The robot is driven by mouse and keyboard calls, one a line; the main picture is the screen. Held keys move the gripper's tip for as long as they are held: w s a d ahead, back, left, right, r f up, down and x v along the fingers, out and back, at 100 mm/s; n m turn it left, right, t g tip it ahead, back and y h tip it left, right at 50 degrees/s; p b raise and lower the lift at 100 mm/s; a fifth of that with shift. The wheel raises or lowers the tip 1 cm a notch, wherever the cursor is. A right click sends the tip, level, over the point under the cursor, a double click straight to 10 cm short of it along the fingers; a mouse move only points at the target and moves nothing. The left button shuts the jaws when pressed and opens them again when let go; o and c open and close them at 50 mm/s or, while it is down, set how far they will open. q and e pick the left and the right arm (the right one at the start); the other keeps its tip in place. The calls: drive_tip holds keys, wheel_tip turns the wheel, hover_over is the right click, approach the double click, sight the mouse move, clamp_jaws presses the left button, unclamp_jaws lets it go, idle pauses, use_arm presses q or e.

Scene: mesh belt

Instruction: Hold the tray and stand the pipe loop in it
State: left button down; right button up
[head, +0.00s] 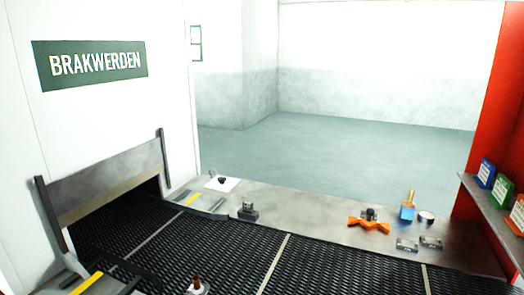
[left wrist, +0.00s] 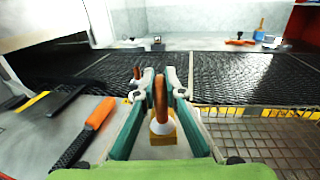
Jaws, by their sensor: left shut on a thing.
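A small brown-topped piece with a white base (head: 196,284) stands at the bottom edge of the head view. I cannot make out a tray for certain. My left gripper is outside the head view, and my right gripper shows in neither view.
A black mesh belt (head: 200,248) runs from a hooded opening (head: 105,185).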

use_arm(q)
drive_tip(key=s+a+f+n+y+b, duration=0.2)
drive_tip(key=s+a+y+b, duration=0.1)
drive_tip(key=s+b, duration=0.2)
drive_tip(key=shift+s+f, duration=0.15)
drive_tip(key=shift+s, duration=0.6)
